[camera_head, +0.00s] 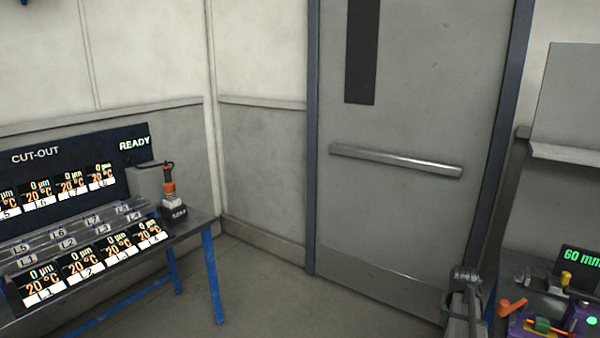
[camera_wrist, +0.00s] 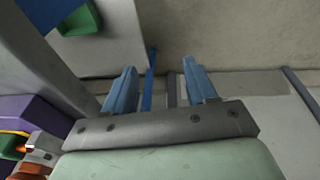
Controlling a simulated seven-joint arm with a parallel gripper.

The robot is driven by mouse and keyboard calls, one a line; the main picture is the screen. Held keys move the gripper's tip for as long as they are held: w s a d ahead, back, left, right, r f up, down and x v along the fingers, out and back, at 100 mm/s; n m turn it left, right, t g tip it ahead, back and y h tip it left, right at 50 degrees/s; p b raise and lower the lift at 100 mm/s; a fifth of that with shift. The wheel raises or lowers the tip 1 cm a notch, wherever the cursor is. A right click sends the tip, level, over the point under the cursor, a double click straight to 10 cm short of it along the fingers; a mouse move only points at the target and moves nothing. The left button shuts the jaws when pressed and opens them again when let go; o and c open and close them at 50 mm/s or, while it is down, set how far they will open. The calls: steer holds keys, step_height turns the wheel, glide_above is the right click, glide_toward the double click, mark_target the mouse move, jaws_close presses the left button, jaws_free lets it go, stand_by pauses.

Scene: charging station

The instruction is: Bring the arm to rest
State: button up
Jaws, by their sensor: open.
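My gripper (camera_wrist: 160,66) shows in the wrist view with its two blue fingers spread apart. Nothing is between the fingers, and they touch nothing that I can see. Pale wall and floor surfaces lie beyond them. In the head view I cannot clearly make out the gripper; a grey jointed part stands at the bottom edge, right of centre, in front of the door's lower corner, and I cannot tell which part it is.
In the head view, a station with lit displays (camera_head: 85,180) and a blue-legged bench (camera_head: 212,270) stand at left. A grey door (camera_head: 410,100) with a push bar (camera_head: 395,161) is ahead. A cluttered purple unit (camera_head: 575,325) and a "60 mm" display (camera_head: 580,257) are at lower right.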

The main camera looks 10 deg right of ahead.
steer(key=s+a+f+n+g+y, duration=0.15)
steer(key=s+a+f, duration=0.25)
steer(key=a+f, duration=0.7)
steer(key=s+a+f+n+g+y, duration=0.15)
steer(key=s+a+f, duration=0.35)
steer(key=a+f, duration=0.55)
steer(key=s+a+f+n+g, duration=0.2)
steer(key=s+a+f, duration=0.5)
steer(key=s+a, duration=0.3)
steer(key=s+a+f+n+g, duration=0.2)
steer(key=s+a+f, duration=0.5)
steer(key=s+a, duration=0.4)
steer(key=s+n, duration=0.1)
steer(key=s, duration=0.2)
steer(key=shift+s+a+g+h, duration=0.15)
steer(key=shift+a+g+h, duration=0.05)
steer(key=shift+g+h, duration=0.2)
